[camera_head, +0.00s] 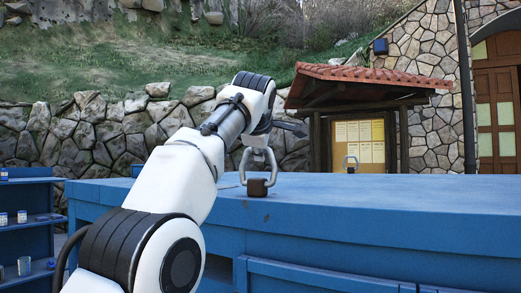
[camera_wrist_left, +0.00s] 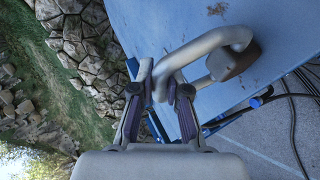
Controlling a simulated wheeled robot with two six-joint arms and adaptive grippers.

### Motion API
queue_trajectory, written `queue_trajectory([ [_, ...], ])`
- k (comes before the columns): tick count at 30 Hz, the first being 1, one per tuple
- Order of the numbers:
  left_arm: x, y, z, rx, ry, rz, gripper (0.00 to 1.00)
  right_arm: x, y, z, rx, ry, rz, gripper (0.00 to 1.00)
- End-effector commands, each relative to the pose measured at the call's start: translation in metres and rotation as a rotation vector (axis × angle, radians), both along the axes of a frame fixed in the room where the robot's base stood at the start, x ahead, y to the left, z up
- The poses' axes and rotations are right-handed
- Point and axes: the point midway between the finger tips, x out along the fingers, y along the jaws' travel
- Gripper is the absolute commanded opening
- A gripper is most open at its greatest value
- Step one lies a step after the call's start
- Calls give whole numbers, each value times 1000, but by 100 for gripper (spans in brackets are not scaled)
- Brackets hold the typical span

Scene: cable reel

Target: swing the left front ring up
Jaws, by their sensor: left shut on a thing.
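The left front ring (camera_head: 271,164) is a grey metal loop standing up from a brown block (camera_head: 257,187) on the blue top's front part. It also shows in the left wrist view (camera_wrist_left: 205,46), with its block (camera_wrist_left: 235,61) at its far end. My left gripper (camera_wrist_left: 161,92) is shut on the ring's near bar, with a finger on each side of it. In the head view the arm reaches in from the left, and the wrist hides part of the gripper above the ring. My right gripper is not in view.
The blue top (camera_head: 380,215) is wide and mostly bare. A second, smaller-looking ring (camera_head: 350,161) stands farther back on it. A blue shelf (camera_head: 35,215) with small jars is at the left. Dark cables (camera_wrist_left: 291,125) lie on the ground in the wrist view.

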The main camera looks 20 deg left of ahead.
Motion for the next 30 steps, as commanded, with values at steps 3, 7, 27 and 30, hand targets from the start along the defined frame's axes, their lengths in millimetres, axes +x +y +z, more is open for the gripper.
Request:
queue_trajectory([
  [3, 0, 0, 1, -2, -2, 1, 0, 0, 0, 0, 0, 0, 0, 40],
  [7, 0, 0, 1, -2, -2, 1, 0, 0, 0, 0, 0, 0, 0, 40],
  [27, -25, -8, 13, -1, -1, 0, 40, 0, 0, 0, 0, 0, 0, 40],
  [30, -50, -18, 28, 1, -4, -1, 40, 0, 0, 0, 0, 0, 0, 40],
])
